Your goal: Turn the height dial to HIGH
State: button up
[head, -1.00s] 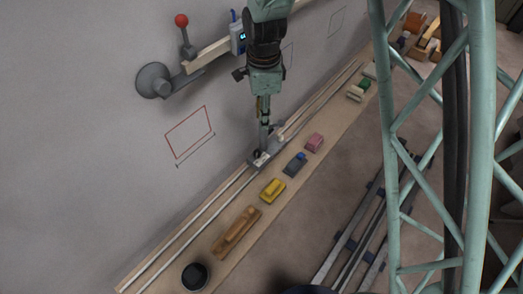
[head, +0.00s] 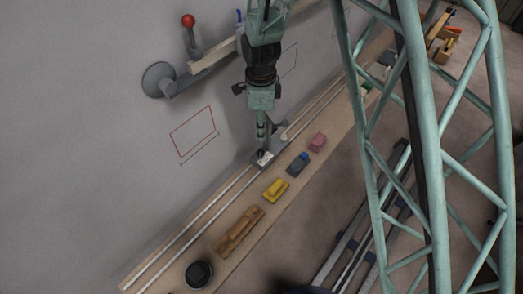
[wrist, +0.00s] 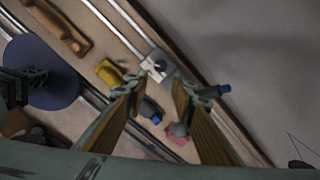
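The height dial seems to be the small dark knob (head: 262,153) on a pale plate on the grey carriage (head: 274,153) that sits on the rails along the wall. In the wrist view the knob (wrist: 160,65) and its pale plate lie just beyond the fingertips, near the gap between them. The dial's markings are too small to read. My gripper (head: 262,141) points down close above the dial in the head view. In the wrist view my gripper (wrist: 157,88) is open, with two separate fingers and nothing between them.
A red-knobbed lever (head: 188,22) projects from the wall. My green lattice column covers the right.

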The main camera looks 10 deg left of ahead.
aim_at(261, 152)
jog(key=shift+f, duration=0.1)
jog(key=shift+w+f+b, duration=0.15)
jog(key=shift+f+b, duration=1.05)
jog(key=shift+f, duration=5.55)
jog(key=c, duration=0.6)
